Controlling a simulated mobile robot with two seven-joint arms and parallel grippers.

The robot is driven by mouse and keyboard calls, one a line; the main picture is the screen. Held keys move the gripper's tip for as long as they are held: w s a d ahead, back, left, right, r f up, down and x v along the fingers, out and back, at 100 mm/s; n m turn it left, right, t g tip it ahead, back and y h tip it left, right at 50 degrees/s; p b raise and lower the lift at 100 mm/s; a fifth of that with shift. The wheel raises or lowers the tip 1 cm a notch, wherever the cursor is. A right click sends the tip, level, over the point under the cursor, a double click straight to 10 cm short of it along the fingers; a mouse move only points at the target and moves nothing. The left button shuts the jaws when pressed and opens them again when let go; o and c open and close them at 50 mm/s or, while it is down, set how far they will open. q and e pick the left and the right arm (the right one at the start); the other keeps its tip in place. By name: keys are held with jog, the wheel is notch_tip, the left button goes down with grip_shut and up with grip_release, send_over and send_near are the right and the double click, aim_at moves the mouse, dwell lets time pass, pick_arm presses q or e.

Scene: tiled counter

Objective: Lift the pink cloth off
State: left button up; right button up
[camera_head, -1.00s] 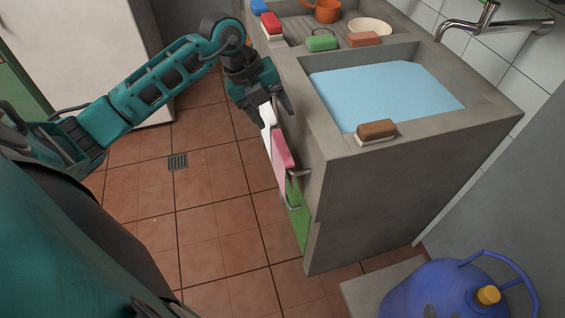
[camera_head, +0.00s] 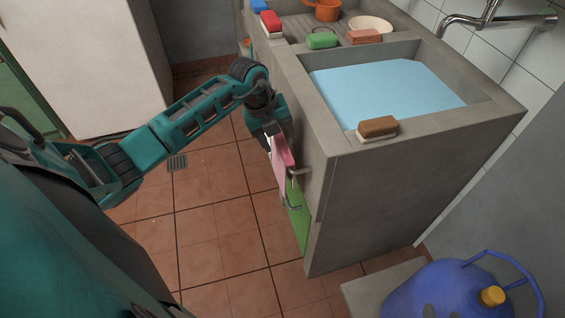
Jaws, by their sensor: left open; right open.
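The pink cloth (camera_head: 280,172) hangs on the side of the concrete sink counter, at a metal rail (camera_head: 299,171). A green cloth (camera_head: 298,222) hangs beside and below it, nearer to me. My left gripper (camera_head: 278,143) is at the top of the pink cloth, pointing down. It is open; its fingertips are partly hidden, and I cannot tell whether they touch the cloth. Only a sliver of a white cloth (camera_head: 268,144) shows, mostly hidden by the gripper. My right gripper is not in view.
The counter (camera_head: 400,195) holds a basin of blue water (camera_head: 385,92). A brown brush (camera_head: 378,128) sits on its near rim. Several brushes and a bowl (camera_head: 370,24) are farther back. A blue jug (camera_head: 450,290) stands at bottom right. The tiled floor is open.

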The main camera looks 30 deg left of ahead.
pick_arm(q)
jog(key=shift+w+d+f, duration=0.1)
jog(key=shift+f, duration=0.45)
grip_shut()
